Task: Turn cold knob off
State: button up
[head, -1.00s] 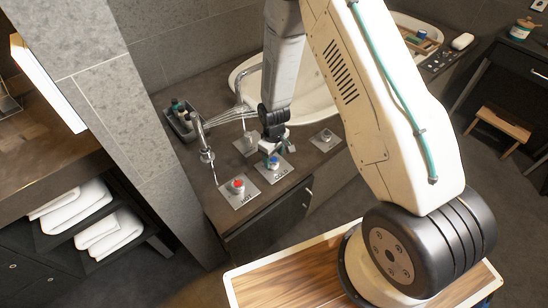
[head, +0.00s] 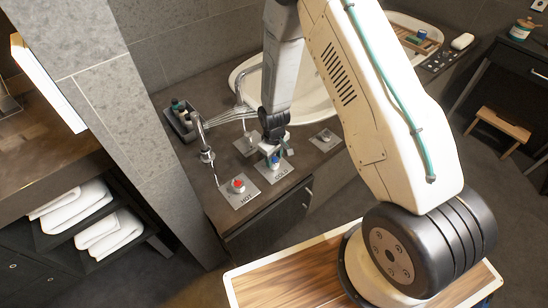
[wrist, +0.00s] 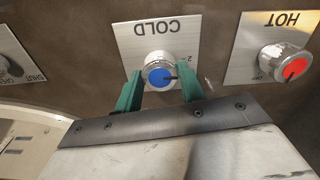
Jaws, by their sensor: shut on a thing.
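The cold knob (wrist: 158,70) is silver with a blue face and a dark pointer mark. It sits on a square metal plate marked COLD (wrist: 128,38), which appears upside down in the wrist view. My gripper (wrist: 160,78) is shut on it, with one teal finger at each side of the knob. The pointer mark lies toward the right of the blue face in the wrist view. In the head view the blue knob (head: 275,161) shows just below my gripper (head: 273,151), partly covered by it.
The hot knob (head: 238,185), with a red face, sits on its plate to the left in the head view. Another plate with a knob (head: 325,136) lies to the right. The faucet (head: 205,150), sink (head: 313,98) and dark tray of bottles (head: 181,120) are behind.

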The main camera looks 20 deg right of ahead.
aim_at(274, 160)
jog(key=m, duration=0.3)
jog(key=shift+m, duration=0.4)
jog(key=m, duration=0.4)
jog(key=shift+m, duration=0.3)
jog(key=m, duration=0.4)
jog(key=shift+m, duration=2.4)
jog(key=o, duration=1)
notch_tip(274, 160, up, 8)
jog(key=shift+f, duration=0.1)
